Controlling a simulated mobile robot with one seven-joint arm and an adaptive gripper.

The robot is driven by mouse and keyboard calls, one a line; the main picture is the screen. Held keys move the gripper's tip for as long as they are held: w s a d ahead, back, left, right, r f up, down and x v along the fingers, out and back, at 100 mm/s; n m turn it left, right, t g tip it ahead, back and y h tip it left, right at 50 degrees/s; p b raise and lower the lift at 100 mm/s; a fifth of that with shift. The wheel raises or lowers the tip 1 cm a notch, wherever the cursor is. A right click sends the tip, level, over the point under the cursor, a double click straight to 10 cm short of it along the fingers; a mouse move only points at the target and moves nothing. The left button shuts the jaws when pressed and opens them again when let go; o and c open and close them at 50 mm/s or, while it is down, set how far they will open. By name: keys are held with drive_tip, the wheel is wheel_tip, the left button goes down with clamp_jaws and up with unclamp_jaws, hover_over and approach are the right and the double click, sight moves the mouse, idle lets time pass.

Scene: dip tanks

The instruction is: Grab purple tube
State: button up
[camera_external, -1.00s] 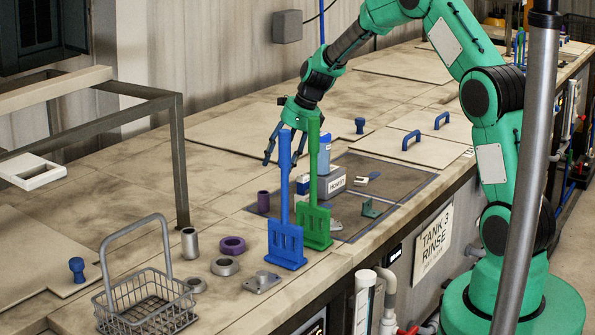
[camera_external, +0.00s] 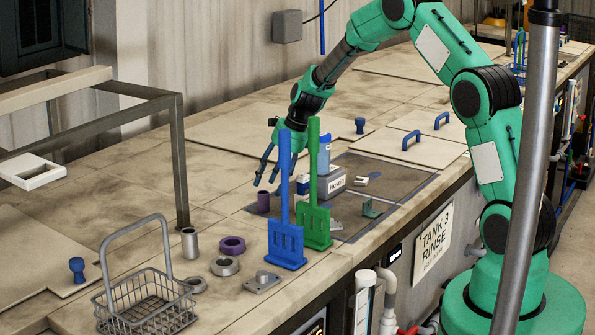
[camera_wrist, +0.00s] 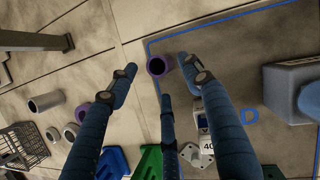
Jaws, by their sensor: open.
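The purple tube (camera_external: 263,202) stands upright on the bench, at the left corner of the dark marked area. In the wrist view the purple tube (camera_wrist: 158,66) shows its open top, near the tips of my fingers and seemingly between them. My gripper (camera_external: 272,178) is open, with its blue fingers pointing down above and just beside the tube. In the wrist view my gripper (camera_wrist: 157,76) has its fingers spread and nothing held. I cannot tell the exact height of the fingertips over the tube.
Blue (camera_external: 286,240) and green (camera_external: 315,222) paddle-like racks stand in front of the gripper. A purple ring (camera_external: 232,246), a grey tube (camera_external: 190,243) and a wire basket (camera_external: 150,300) are to the left. A grey box (camera_external: 322,186) stands to the right of the gripper.

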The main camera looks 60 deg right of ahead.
sight(264, 192)
drive_tip(key=shift+p+x, duration=0.35)
drive_tip(key=shift+x, duration=2.2)
drive_tip(key=shift+w+r, duration=0.1)
drive_tip(key=shift+w, duration=0.05)
drive_tip(key=c, duration=1.2)
drive_tip(key=shift+r, duration=0.1)
drive_tip(key=shift+r+b, duration=0.35)
drive_tip(key=shift+r, duration=4.6)
